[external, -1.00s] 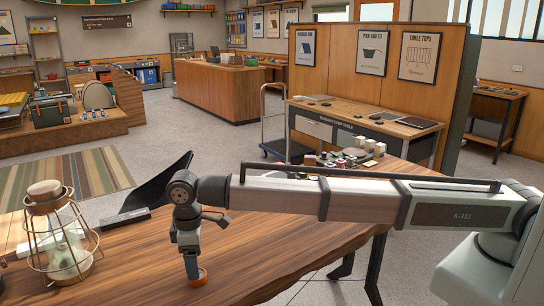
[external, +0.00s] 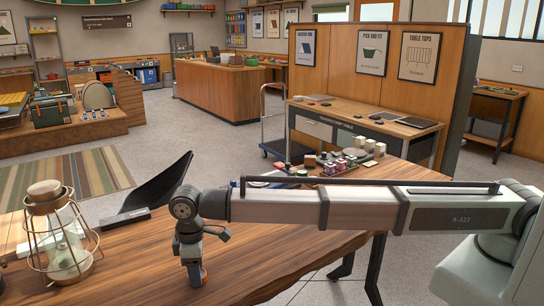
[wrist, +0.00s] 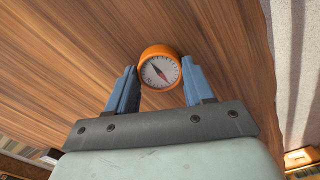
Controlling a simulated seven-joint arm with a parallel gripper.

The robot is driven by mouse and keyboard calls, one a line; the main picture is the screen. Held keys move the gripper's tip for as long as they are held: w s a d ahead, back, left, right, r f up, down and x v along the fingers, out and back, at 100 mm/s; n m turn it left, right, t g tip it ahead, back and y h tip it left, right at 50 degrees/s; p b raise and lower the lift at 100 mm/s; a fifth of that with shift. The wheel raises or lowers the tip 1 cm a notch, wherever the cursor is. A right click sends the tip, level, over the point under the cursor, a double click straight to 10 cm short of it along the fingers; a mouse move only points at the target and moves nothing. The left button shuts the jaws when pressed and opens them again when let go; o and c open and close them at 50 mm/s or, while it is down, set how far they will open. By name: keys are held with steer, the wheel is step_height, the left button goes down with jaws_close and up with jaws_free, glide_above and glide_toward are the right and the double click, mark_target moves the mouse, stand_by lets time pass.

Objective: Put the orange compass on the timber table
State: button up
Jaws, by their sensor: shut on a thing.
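The orange compass (wrist: 160,68) has an orange rim, a white dial and a red and dark needle. It sits between the two blue fingers of my gripper (wrist: 159,76) in the wrist view, with the fingers closed on its sides. I cannot tell whether the compass touches the tabletop.
A wire-caged lantern (external: 60,235) stands on the left of the table. A dark angled object (external: 150,190) lies behind my gripper. Several small boxes (external: 350,158) stand at the table's far end. The tabletop right of my gripper is clear.

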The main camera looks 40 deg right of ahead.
steer(key=c, duration=0.4)
steer(key=shift+o, duration=0.2)
steer(key=shift+r, duration=0.1)
step_height(320, 180, up, 10)
steer(key=s+d+f+m, duration=0.2)
steer(key=s+d, duration=0.2)
steer(key=d, duration=0.2)
steer(key=w+d+f+m, duration=0.1)
steer(key=w+d, duration=0.3)
steer(key=d, duration=0.7)
steer(key=w+d+m, duration=0.2)
steer(key=w+d, duration=0.2)
steer(key=d, duration=0.7)
steer(key=w+d+f+m, duration=0.1)
steer(key=w+d, duration=0.4)
steer(key=d, duration=0.6)
steer(key=shift+d+f+m, duration=0.2)
steer(key=shift+f+m, duration=0.1)
steer(key=shift+m, duration=0.4)
steer(key=w+d+m, duration=0.1)
steer(key=d, duration=0.8)
steer(key=w+d+m, duration=0.2)
steer(key=d, duration=0.8)
steer(key=w+d+m, duration=0.2)
steer(key=d, duration=0.8)
steer(key=shift+d+f, duration=0.25)
steer(key=shift+f, duration=0.15)
